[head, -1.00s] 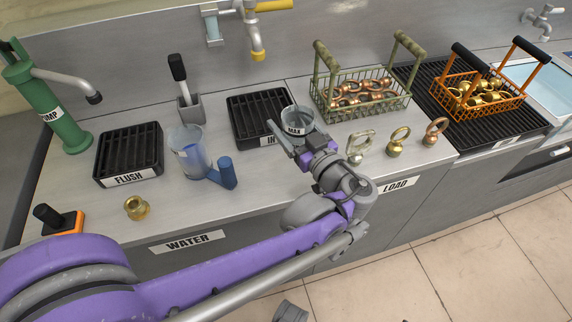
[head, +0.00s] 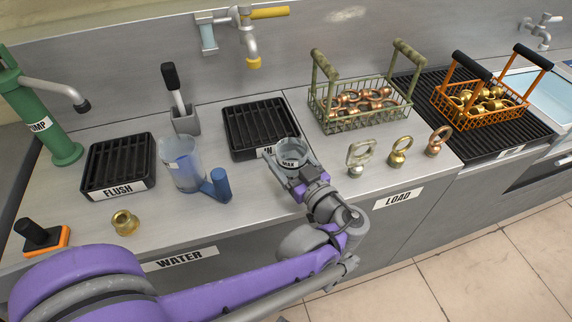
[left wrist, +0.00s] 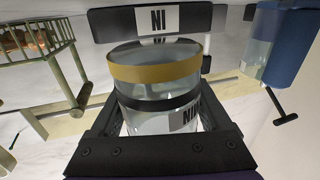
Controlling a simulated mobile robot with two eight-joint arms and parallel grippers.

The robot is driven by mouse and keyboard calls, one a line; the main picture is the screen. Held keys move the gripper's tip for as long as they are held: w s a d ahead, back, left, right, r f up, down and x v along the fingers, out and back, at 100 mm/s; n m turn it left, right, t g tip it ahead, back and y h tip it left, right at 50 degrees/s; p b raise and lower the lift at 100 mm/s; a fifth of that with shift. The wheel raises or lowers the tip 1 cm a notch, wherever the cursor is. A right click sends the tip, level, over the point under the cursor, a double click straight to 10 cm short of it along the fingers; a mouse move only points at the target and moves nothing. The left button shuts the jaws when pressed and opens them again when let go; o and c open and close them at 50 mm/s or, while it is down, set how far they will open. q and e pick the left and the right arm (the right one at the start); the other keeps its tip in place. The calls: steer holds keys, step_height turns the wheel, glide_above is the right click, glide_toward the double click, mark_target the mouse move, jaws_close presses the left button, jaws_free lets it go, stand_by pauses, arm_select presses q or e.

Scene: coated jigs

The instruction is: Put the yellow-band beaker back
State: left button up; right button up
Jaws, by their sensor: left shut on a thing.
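My right gripper is not in view.
A larger beaker with a blue handle (head: 182,165) stands left, beside the "FLUSH" grate (head: 120,165). Several metal rings (head: 398,152) stand to the right, before a green basket (head: 360,103). An orange basket (head: 480,100) stands farther right. A brass fitting (head: 125,222) is front left.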

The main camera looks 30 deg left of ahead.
arm_select(q)
steer(key=shift+f, duration=1.35)
steer(key=shift+f, duration=0.15)
steer(key=o, duration=1.5)
steer(key=shift+c, duration=0.2)
